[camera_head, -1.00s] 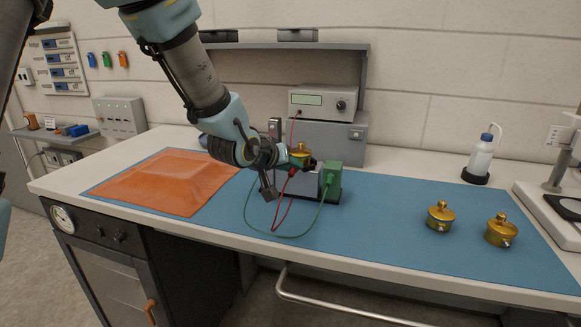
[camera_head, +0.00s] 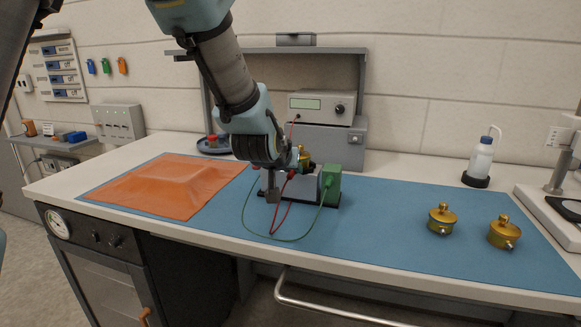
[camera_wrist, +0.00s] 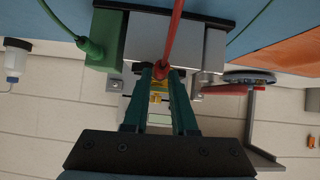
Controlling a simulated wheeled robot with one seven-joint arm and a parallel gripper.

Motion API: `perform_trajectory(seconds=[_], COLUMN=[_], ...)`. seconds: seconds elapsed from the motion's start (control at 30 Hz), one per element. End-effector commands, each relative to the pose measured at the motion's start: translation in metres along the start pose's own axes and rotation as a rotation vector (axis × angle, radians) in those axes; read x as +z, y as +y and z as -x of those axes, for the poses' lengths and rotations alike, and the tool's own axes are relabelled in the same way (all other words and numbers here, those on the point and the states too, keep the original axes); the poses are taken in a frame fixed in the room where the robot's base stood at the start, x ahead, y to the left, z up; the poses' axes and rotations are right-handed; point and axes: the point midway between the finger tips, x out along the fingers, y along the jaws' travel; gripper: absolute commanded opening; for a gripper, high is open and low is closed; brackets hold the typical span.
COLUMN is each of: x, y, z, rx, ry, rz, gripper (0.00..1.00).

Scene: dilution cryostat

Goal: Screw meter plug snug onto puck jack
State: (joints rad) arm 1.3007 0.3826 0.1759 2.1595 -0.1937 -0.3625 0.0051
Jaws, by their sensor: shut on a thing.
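The gold puck (camera_head: 304,158) sits on the grey block (camera_head: 307,188) beside the green box, partly hidden by my arm. In the wrist view, a bit of gold (camera_wrist: 155,97) shows between my fingers. My gripper (camera_wrist: 161,72) is in front of the block, its fingers closed around a red plug (camera_wrist: 160,73). The red cable (camera_head: 286,208) hangs from there in front of the block. It runs up from the fingertips in the wrist view. The jack is hidden by the plug and fingers, so I cannot tell how far the plug is seated.
A green box (camera_head: 331,186) with a green cable stands right of the block. A meter (camera_head: 321,104) sits on a grey case behind. Two gold pucks (camera_head: 441,218) (camera_head: 503,232) stand at the right of the blue mat. An orange cloth (camera_head: 160,188) lies left.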

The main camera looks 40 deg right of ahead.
Motion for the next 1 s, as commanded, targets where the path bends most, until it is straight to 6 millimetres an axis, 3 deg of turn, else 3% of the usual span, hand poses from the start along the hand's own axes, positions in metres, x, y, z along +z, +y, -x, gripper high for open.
perform_trajectory(seconds=[0.03,1.0], x=[-0.0065,-0.0069], y=[-0.0002,0.0015], z=[0.0011,0.0009], rx=[-0.005,-0.06], ry=[0.009,0.011], rz=[-0.006,-0.087], gripper=[0.0,0.0])
